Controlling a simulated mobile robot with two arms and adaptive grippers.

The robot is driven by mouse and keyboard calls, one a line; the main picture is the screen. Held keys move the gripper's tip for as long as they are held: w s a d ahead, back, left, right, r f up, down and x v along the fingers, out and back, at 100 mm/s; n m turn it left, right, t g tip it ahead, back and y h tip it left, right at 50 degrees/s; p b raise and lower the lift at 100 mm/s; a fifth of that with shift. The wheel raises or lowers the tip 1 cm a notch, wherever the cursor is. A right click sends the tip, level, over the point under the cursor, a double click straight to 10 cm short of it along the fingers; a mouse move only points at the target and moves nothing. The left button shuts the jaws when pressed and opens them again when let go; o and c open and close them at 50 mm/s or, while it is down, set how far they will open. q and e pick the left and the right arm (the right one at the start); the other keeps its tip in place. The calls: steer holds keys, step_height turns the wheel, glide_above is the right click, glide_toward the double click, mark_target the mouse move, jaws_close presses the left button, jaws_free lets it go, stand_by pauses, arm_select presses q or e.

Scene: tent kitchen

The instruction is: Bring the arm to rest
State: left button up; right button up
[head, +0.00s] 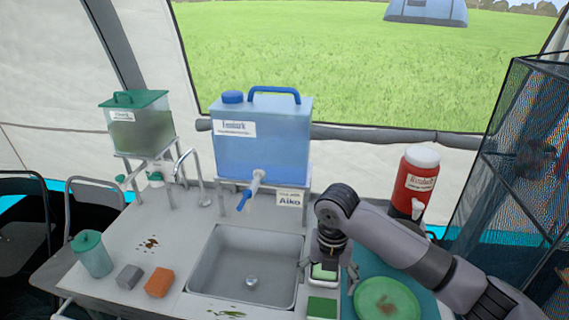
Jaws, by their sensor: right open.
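My right arm comes in from the lower right and bends down at its wrist. My right gripper (329,272) points down just right of the sink, with its fingers spread apart. A small white and green item (323,272) shows below and between the fingers. I cannot tell whether the fingers touch it. My left gripper is not in view.
The sink (238,262) is left of the gripper. A green plate (387,299) with a brown stain lies right of it, and a green block (322,307) in front. A red dispenser (415,182) and blue water container (262,140) stand behind. An orange sponge (159,282) lies left.

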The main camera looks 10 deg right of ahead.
steer(key=s+a+f+m+y, duration=0.1)
steer(key=s+a+f+m, duration=0.4)
steer(key=s, duration=0.1)
steer(key=shift+s+a+f+m+t+y, duration=0.2)
steer(key=shift+a+f+m+t+y, duration=0.1)
steer(key=shift+a+f+m+y, duration=0.1)
steer(key=s+a+f+m+t+y, duration=0.1)
steer(key=s+f+m, duration=0.2)
steer(key=s+m, duration=0.4)
steer(key=s+d+f+m+t+h, duration=0.1)
steer(key=s+d+m+t+h, duration=0.15)
steer(key=s+d+m, duration=1.3)
steer(key=w+a+f+m+g, duration=0.1)
steer(key=a+f, duration=0.1)
steer(key=f, duration=1.2)
steer(key=w+a+f+m+g, duration=0.1)
steer(key=f, duration=1.3)
steer(key=s+d+f+g+b, duration=0.1)
steer(key=s+d+f, duration=0.2)
steer(key=s+f, duration=1.2)
steer(key=shift+s+f, duration=0.35)
steer(key=shift+s, duration=0.25)
